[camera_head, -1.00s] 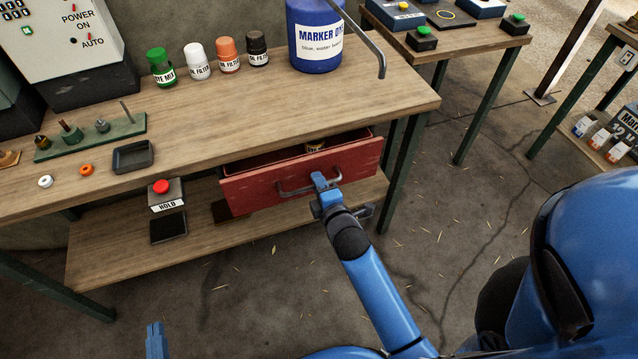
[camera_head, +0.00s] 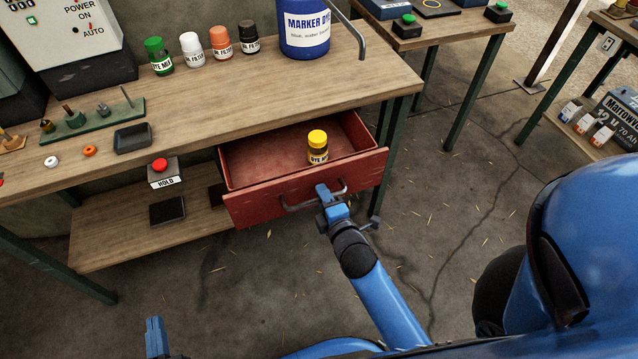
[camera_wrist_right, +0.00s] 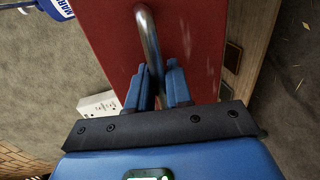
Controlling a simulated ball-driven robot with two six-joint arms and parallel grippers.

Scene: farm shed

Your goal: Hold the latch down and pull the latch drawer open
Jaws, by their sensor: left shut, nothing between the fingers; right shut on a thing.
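The red latch drawer (camera_head: 310,192) stands well open under the bench top. A bottle with a yellow cap (camera_head: 317,147) stands inside it. My right gripper (camera_head: 329,198) is shut on the drawer's metal handle (camera_head: 298,207). In the right wrist view the handle (camera_wrist_right: 147,38) passes between the fingers of my right gripper (camera_wrist_right: 160,88), in front of the red drawer front (camera_wrist_right: 190,50). The latch is probably the HOLD box with a red button (camera_head: 160,165), left of the drawer; nothing touches it. My left gripper (camera_head: 155,335) is shut and empty, low at the left, away from the bench.
The bench top (camera_head: 220,100) bears several small bottles, a blue marker dye jug (camera_head: 304,30), a green rack (camera_head: 92,122) and a dark tray (camera_head: 132,138). A lower shelf (camera_head: 110,235) runs under the drawer. The floor in front is clear.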

